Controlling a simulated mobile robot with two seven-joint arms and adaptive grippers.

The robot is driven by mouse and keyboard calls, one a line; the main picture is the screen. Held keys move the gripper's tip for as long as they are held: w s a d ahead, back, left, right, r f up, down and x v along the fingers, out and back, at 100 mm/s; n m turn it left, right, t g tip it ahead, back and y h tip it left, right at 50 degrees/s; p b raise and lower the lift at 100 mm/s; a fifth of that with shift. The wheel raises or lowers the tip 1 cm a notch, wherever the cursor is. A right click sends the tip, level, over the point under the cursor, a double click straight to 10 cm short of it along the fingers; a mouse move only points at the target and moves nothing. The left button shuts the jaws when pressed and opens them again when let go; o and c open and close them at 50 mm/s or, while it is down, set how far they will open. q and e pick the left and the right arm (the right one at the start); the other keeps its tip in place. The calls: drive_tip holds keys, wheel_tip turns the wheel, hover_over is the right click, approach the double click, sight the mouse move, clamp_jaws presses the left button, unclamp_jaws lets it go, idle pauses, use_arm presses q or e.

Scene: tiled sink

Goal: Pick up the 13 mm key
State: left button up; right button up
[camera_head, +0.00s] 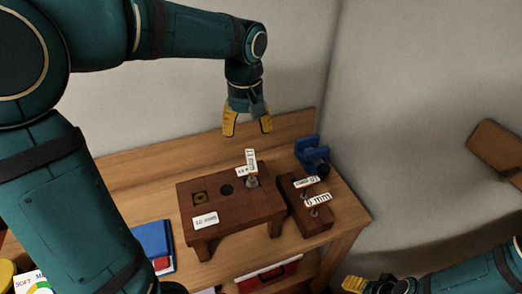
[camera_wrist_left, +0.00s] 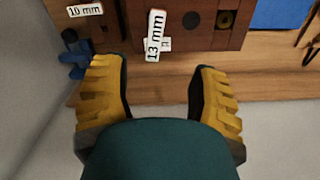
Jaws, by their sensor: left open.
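The 13 mm key (camera_head: 251,162) stands upright at the right end of a dark wooden block with legs (camera_head: 207,242), its white tag raised. In the left wrist view the 13 mm tag (camera_wrist_left: 155,36) shows ahead, between the lines of the two fingers. My left gripper (camera_head: 248,131) is open and empty, its yellow fingers pointing down above and behind the key, apart from it. The left wrist view shows the same open fingers (camera_wrist_left: 158,66). My right gripper (camera_head: 354,285) is partly visible at the bottom right; its opening is unclear.
A smaller wooden holder (camera_head: 318,226) right of the block carries a 6 mm key (camera_head: 317,200) and a 10 mm key (camera_head: 306,182). A blue clamp-like object (camera_head: 311,152) stands behind it. A blue book (camera_head: 153,240) lies left. The wooden tabletop (camera_head: 140,195) is bare behind the block.

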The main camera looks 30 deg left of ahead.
sight(251, 159)
use_arm(q)
drive_tip(key=shift+w+a+f, duration=0.15)
drive_tip(key=shift+w+f, duration=0.6)
drive_tip(key=shift+f, duration=0.35)
drive_tip(key=f, duration=0.3)
drive_tip(key=f+b, duration=0.1)
drive_tip(key=f, duration=0.1)
drive_tip(key=shift+s+f, duration=0.25)
drive_tip(key=shift+s, duration=0.05)
drive_tip(key=shift+w+f, duration=0.1)
drive_tip(key=shift+f, duration=0.75)
wheel_tip(251, 159, down, 4)
drive_tip(key=shift+w+f+b, duration=0.1)
drive_tip(key=shift+f+b, duration=0.15)
drive_tip(key=shift+b, duration=0.1)
clamp_jaws()
use_arm(e)
drive_tip(key=shift+w+a+f, duration=0.1)
drive_tip(key=shift+w+f, duration=0.15)
drive_tip(key=shift+f, duration=0.25)
drive_tip(key=shift+w+f, duration=0.25)
drive_tip(key=shift+f, duration=0.2)
